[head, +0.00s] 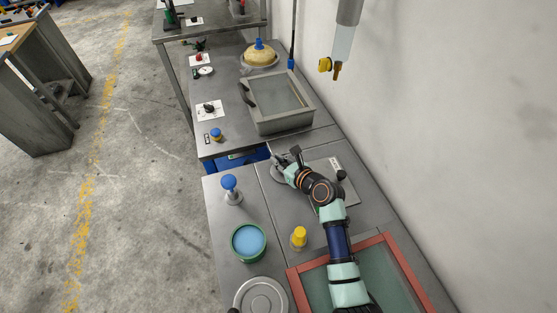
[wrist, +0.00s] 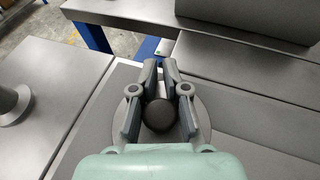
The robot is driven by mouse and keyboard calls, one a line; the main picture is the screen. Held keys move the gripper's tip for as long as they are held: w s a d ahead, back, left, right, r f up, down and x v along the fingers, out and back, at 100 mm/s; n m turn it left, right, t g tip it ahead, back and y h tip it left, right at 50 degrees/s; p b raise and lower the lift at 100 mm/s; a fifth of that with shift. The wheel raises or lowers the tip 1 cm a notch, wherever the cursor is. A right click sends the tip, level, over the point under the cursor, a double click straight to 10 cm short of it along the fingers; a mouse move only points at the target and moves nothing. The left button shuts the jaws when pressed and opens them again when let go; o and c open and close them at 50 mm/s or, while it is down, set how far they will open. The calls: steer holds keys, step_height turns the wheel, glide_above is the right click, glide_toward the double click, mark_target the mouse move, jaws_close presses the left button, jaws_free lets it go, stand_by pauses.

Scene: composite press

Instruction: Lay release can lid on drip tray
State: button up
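The release can lid appears to be the round grey disc with a dark ball knob (wrist: 160,115) in the wrist view. In the head view its rim (head: 277,174) shows beside my gripper. My gripper (head: 287,158) points down over it, and its two fingers (wrist: 160,72) close on both sides of the knob. The disc is low over the grey bench top; I cannot tell if it touches. The green can (head: 234,250) stands open with blue liquid inside. I cannot make out the drip tray for certain; a flat plate (head: 345,187) lies partly under my arm.
A blue-topped stamp (head: 229,183) and a yellow-topped piece (head: 299,236) stand on the bench. A large round grey lid (head: 262,297) and a red-framed panel (head: 297,288) are nearer. A grey framed box (head: 286,126) stands beyond a gap with something blue.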

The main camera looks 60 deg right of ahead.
steer(key=o, duration=0.3)
steer(key=shift+r, duration=0.15)
steer(key=p+v, duration=0.4)
steer(key=v, duration=0.8)
steer(key=shift+r+p, duration=0.1)
steer(key=shift+p, duration=0.3)
steer(key=shift+w, duration=0.1)
